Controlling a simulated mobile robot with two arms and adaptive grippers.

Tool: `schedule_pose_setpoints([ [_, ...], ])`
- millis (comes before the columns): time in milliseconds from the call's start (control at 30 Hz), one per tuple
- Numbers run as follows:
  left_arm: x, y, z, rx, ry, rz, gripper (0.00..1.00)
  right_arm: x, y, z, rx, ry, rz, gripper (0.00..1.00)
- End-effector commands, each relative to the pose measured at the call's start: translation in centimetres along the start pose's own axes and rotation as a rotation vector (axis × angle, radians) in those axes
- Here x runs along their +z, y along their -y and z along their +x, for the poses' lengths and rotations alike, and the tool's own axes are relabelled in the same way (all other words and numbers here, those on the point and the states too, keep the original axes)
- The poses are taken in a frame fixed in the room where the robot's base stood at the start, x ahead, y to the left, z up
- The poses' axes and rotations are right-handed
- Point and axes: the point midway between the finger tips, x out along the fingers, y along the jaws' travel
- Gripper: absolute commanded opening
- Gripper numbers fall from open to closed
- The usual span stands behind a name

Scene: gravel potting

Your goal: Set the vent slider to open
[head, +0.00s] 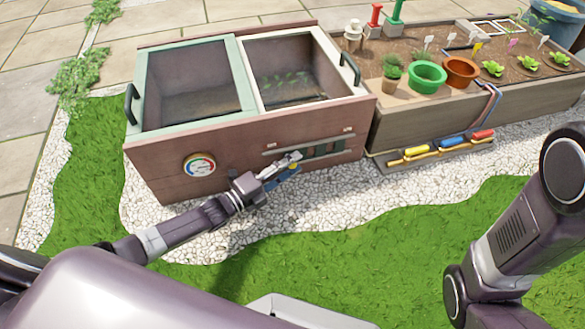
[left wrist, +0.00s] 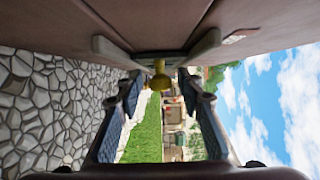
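The brown planter box (head: 150,160) has a vent on its front wall, with two pale rails and dark green slots (head: 326,148) showing at the right part. My left gripper (head: 288,167) is in front of the left-middle part of the vent and hides some of it. In the left wrist view a yellow knob (left wrist: 160,76) sticks out from the vent between pale rails (left wrist: 204,47). The two fingertips (left wrist: 160,84) are apart, one on each side of the knob, with gaps visible. My right gripper is out of view; only part of the right arm shows.
A round dial (head: 199,165) is on the same wall, left of the vent. A planting bed (head: 425,127) with pots stands to the right, with colored handled tools (head: 452,142) in front. White gravel (head: 330,190) and grass lie open before the box.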

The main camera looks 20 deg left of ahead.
Motion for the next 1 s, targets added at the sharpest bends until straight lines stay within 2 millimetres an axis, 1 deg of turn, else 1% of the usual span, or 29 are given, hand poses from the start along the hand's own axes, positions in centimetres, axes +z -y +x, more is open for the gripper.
schedule_pose_setpoints([
  [100, -0.04, -0.01, 0.32, 0.0, 0.0, -0.001, 0.34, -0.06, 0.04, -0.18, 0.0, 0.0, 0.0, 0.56],
  [300, -0.02, 0.05, 0.32, 0.0, 0.0, -0.001, 0.34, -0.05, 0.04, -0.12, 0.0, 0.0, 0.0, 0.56],
  [600, -0.01, 0.03, 0.29, 0.0, 0.0, -0.001, 0.01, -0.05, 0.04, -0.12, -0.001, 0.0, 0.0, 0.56],
  [633, -0.01, 0.02, 0.29, 0.0, 0.0, -0.001, 0.0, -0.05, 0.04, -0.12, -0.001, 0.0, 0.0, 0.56],
  [900, -0.01, 0.01, 0.28, 0.001, 0.0, -0.001, 0.0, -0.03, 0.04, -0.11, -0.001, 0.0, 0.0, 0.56],
  [1000, -0.39, 0.14, 0.22, 0.0, 0.0, -0.003, 0.0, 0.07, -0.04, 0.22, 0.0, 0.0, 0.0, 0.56],
])
